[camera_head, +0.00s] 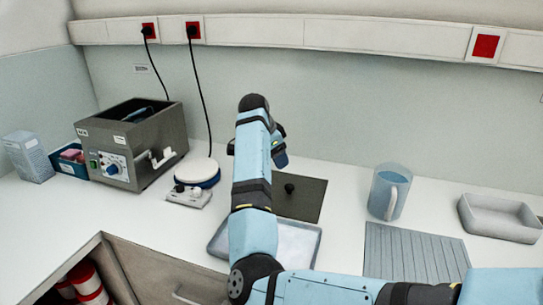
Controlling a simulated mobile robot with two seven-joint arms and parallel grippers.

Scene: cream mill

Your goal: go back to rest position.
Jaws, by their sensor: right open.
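My right arm comes in from the lower right, bends near the bottom middle and rises over the worktop. My right gripper (280,152) is at its far end, above the worktop near the back wall, and mostly hidden behind the arm. It is open, and I see nothing held in it. My left gripper is not in view.
A white tray (302,262) and a dark plate with a black knob (312,200) lie partly behind my arm. A round white device (197,173) and a grey bath (170,125) stand left. A blue jug (380,196), ribbed mat (410,255) and grey tray (500,232) are right. An open cabinet (108,262) is lower left.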

